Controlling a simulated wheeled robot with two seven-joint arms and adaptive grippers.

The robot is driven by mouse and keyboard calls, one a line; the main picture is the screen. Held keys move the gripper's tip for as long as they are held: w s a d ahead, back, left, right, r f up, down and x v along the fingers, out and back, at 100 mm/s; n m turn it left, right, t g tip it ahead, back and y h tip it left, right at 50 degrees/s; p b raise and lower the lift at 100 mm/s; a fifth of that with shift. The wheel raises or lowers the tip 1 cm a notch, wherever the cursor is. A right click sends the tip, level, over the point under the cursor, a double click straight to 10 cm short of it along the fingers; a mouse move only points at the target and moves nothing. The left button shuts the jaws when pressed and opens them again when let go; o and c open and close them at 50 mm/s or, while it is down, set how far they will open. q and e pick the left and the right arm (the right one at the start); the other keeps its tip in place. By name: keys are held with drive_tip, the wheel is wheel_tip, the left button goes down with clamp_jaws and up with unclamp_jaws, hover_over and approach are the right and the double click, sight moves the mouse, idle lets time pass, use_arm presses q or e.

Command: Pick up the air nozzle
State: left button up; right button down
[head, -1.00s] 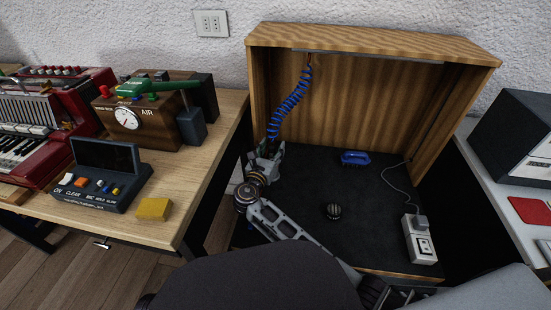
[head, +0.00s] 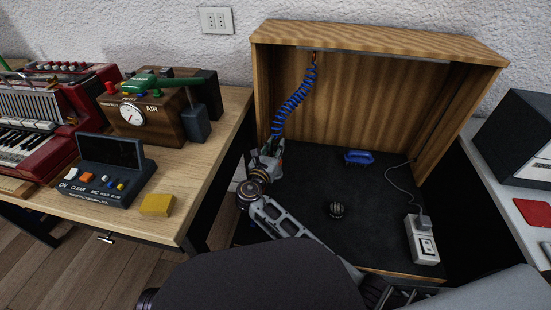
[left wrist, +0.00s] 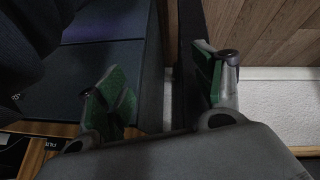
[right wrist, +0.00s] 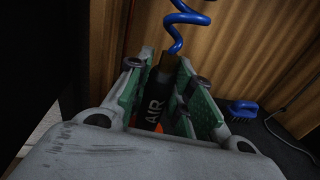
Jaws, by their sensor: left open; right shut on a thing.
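The air nozzle (right wrist: 153,105) is a dark body marked AIR with an orange part low down. It hangs at the end of a blue coiled hose (head: 292,108), which also shows in the right wrist view (right wrist: 180,25). My right gripper (right wrist: 160,85) is shut on the nozzle, its green pads on either side of it. In the head view this gripper (head: 268,160) is at the left inside of the wooden booth, and mostly hides the nozzle. My left gripper (left wrist: 160,75) is open and empty in its wrist view, and I do not see it in the head view.
On the left table are a gauge box (head: 160,118), a console (head: 105,175) and a yellow block (head: 157,204).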

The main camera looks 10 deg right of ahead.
use_arm(q)
drive_tip(key=shift+s+f, duration=0.1)
drive_tip(key=shift+s, duration=0.05)
use_arm(e)
drive_tip(key=shift+r, duration=0.15)
drive_tip(key=shift+r+p, duration=0.35)
drive_tip(key=shift+r, duration=0.1)
drive_tip(key=shift+r+p, duration=0.4)
drive_tip(key=shift+r, duration=0.45)
wheel_tip(320, 180, up, 6)
drive_tip(key=p, duration=0.2)
drive_tip(key=shift+p, duration=0.3)
use_arm(q)
wheel_tip(320, 180, up, 9)
drive_tip(key=s+a+g+y, duration=0.1)
drive_tip(key=a, duration=0.1)
drive_tip(key=shift+s+a+g+y, duration=0.3)
drive_tip(key=shift+a+g, duration=0.1)
use_arm(e)
drive_tip(key=shift+r, duration=0.55)
use_arm(q)
drive_tip(key=shift+r+p, duration=0.25)
drive_tip(key=shift+p, duration=0.05)
drive_tip(key=shift+r+p, duration=0.55)
